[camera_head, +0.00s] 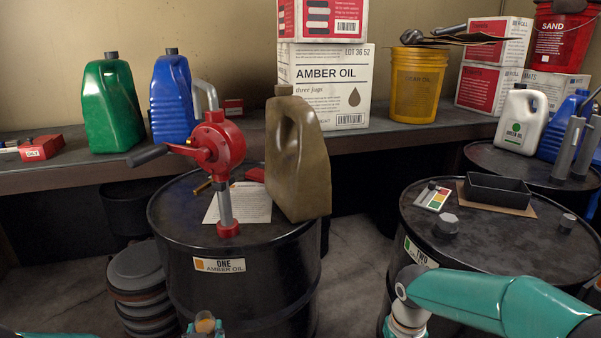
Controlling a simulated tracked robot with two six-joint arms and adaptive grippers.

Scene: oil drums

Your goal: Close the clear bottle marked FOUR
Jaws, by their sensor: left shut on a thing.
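My left gripper (205,328) shows only at the bottom edge, in front of the drum marked ONE. It is shut on a small amber-coloured thing (205,317), of which only the top shows. I cannot tell whether this is a cap or part of a bottle. No label FOUR is readable, and I cannot make out a clear bottle in this view. My right arm (490,300) reaches in from the lower right and bends down at its wrist. The right gripper is below the picture.
Drum ONE (280,270) carries a red hand pump (217,145), a paper sheet and an olive-brown jug (297,160). Drum TWO (500,243) carries a black tray (497,190), a colour card and dark caps. Jugs and boxes stand on the bench (90,175) behind. Round discs are stacked left of drum ONE.

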